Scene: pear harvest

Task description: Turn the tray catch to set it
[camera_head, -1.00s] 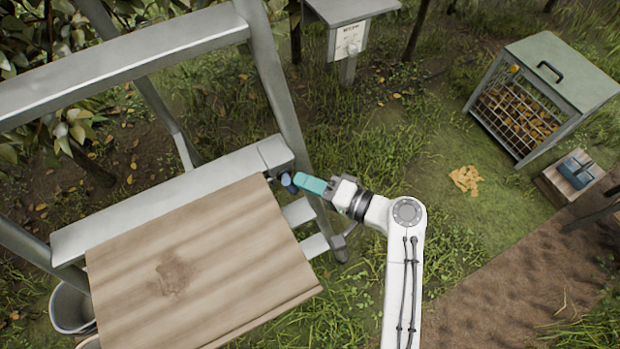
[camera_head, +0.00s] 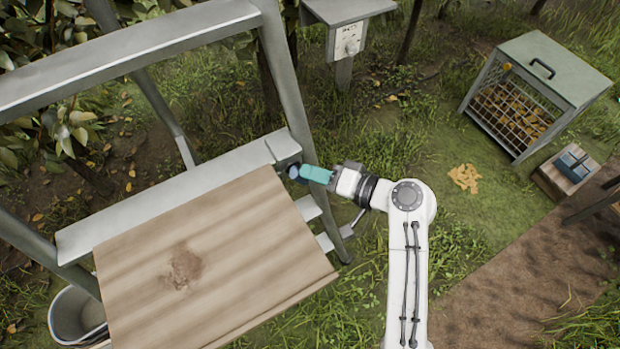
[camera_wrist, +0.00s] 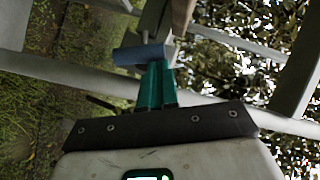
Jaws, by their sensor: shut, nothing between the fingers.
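The tray (camera_head: 240,250) is a brown wooden board at the ladder, with a dark stain on it. The tray catch appears to be the small blue cylinder (camera_head: 294,171) at the tray's upper right corner, by the ladder's right leg. It also shows in the wrist view (camera_wrist: 138,55), lying crosswise at my fingertips. My gripper (camera_head: 303,172) has teal fingers, shut together with nothing between them. In the wrist view its fingertips (camera_wrist: 157,66) are against or just beside the blue cylinder. I cannot tell whether they touch. The cylinder's far side is partly hidden.
The grey metal ladder (camera_head: 290,90) rises around the tray. A short rod with a grey end (camera_head: 347,230) sticks out below my wrist. A bucket (camera_head: 75,315) stands at lower left. A sign box (camera_head: 347,38) and a wire crate (camera_head: 520,110) stand farther back.

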